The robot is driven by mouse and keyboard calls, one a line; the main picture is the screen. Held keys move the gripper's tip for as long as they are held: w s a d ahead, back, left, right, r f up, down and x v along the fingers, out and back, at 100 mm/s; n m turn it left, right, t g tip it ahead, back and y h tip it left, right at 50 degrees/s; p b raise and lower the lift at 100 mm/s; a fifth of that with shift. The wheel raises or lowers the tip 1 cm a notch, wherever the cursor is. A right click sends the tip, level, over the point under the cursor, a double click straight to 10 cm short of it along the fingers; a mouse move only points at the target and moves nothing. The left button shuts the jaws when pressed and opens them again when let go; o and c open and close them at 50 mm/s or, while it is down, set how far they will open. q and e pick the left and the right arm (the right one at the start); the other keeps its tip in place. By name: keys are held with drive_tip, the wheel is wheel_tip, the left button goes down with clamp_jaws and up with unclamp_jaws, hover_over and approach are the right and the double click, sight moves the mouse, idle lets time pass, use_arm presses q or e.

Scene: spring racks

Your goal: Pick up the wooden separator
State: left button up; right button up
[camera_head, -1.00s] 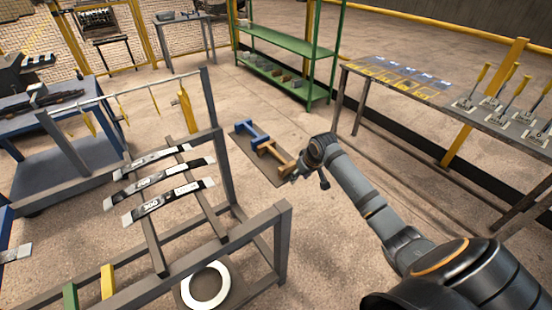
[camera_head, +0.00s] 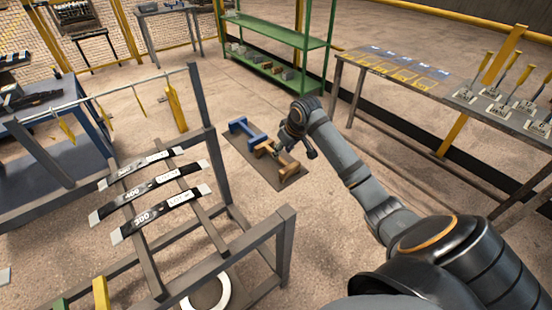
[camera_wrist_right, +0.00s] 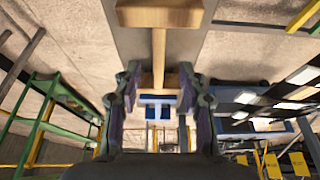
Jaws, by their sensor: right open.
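The wooden separator (camera_head: 290,171), a light brown bar with a crosspiece at each end, lies on a dark flat plate (camera_head: 240,150) on the floor. My right gripper (camera_head: 277,149) is low over it and covers part of its middle. In the right wrist view the open fingers of my right gripper (camera_wrist_right: 159,80) stand on either side of the wooden separator (camera_wrist_right: 159,55), with its far crosspiece between them. A blue separator (camera_head: 240,127) lies just beyond, on the same plate; it also shows in the right wrist view (camera_wrist_right: 157,109). My left gripper is out of view.
A grey rack (camera_head: 206,142) holding several dark labelled springs (camera_head: 168,203) stands left of the plate. A green shelf (camera_head: 285,38) stands behind. A table (camera_head: 440,96) with yellow-handled tools is at right. Floor around the plate is clear.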

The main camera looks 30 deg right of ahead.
drive_tip(key=shift+w+f, duration=0.35)
drive_tip(key=shift+f, duration=0.25)
drive_tip(key=shift+w+f, duration=0.15)
drive_tip(key=shift+f, duration=0.1)
drive_tip(key=x, duration=0.5)
drive_tip(key=shift+w, duration=0.25)
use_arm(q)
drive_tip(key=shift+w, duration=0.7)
use_arm(e)
drive_tip(key=shift+s, duration=0.1)
drive_tip(key=shift+c, duration=1.2)
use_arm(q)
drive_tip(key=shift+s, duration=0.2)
use_arm(e)
clamp_jaws()
